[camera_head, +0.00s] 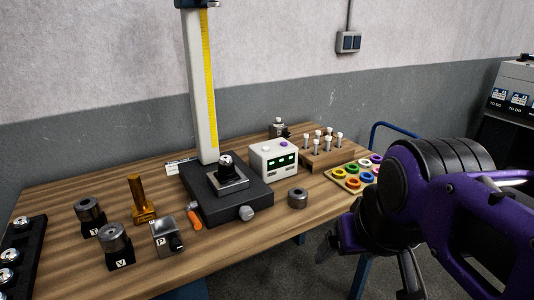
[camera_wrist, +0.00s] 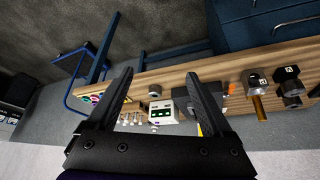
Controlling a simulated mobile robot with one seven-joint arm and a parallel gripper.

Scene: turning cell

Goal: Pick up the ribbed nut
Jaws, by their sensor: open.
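A short grey metal ring with a dark central hole, which looks like the ribbed nut (camera_head: 297,199), stands on the wooden bench near its front edge, right of the black gauge base. Its ribs are too small to make out. It also shows in the wrist view (camera_wrist: 155,90), between and beyond my fingers. My gripper (camera_wrist: 158,74) is open and empty, its two black fingers spread wide. In the head view my gripper (camera_head: 368,270) hangs low at the right, off the bench's front edge and apart from the nut.
A white box with green displays (camera_head: 274,159) stands just behind the nut. A height gauge on a black base (camera_head: 230,205) is left of it. A wooden pin block (camera_head: 327,157) and a tray of coloured rings (camera_head: 340,183) lie to the right. Bare wood (camera_head: 255,238) surrounds the nut's front.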

